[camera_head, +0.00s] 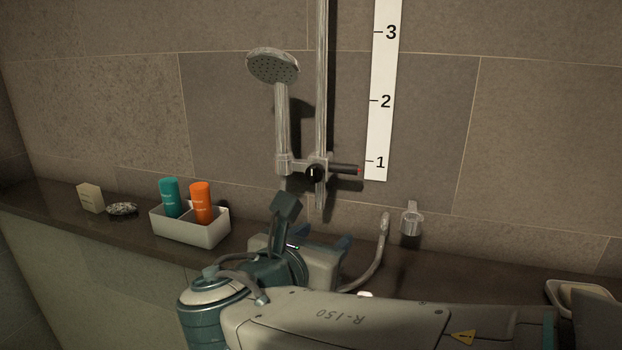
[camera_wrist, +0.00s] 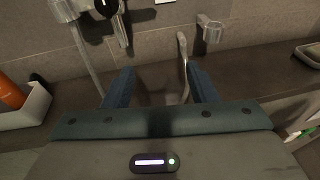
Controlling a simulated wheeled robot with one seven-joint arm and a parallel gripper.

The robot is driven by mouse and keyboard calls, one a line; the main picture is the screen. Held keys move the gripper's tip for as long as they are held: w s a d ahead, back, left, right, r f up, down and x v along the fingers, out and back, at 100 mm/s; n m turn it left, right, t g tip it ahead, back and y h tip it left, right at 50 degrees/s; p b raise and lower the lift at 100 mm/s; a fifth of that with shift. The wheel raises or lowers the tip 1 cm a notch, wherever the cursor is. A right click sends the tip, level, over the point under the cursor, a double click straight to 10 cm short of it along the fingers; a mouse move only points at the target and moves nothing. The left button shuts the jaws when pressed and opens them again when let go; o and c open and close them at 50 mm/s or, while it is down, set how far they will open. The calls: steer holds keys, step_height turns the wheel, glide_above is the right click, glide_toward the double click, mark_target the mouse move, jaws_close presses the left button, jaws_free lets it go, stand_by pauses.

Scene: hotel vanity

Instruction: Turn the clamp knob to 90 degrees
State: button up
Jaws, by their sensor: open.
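The clamp knob (camera_head: 316,173) is round and black with a small light mark that looks near upright. It sits on the slider clamp on the chrome rail (camera_head: 321,80). It also shows at the top edge of the wrist view (camera_wrist: 106,6), partly cut off. My gripper (camera_head: 318,242) is below the knob and apart from it, just over the ledge. In the wrist view my gripper (camera_wrist: 162,84) has its two blue fingers spread with nothing held between them. The hand shower (camera_head: 273,66) hangs in the holder left of the knob.
A curved metal hose (camera_head: 380,250) rises near my fingers. A wall bracket (camera_head: 411,219) is to the right. A white caddy (camera_head: 190,230) with bottles stands left.

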mark_target(312, 177)
steer(key=s+a+r+n+t+y, duration=0.1)
steer(key=a+r+n+t, duration=0.25)
steer(key=a+r, duration=0.2)
steer(key=shift+n+g, duration=0.25)
steer(key=x, duration=0.9)
steer(key=f+x, duration=0.1)
steer(key=x, duration=0.3)
steer(key=shift+w+f+p, duration=0.1)
steer(key=shift+w+p, duration=0.05)
steer(key=shift+p, duration=0.2)
steer(key=c, duration=1)
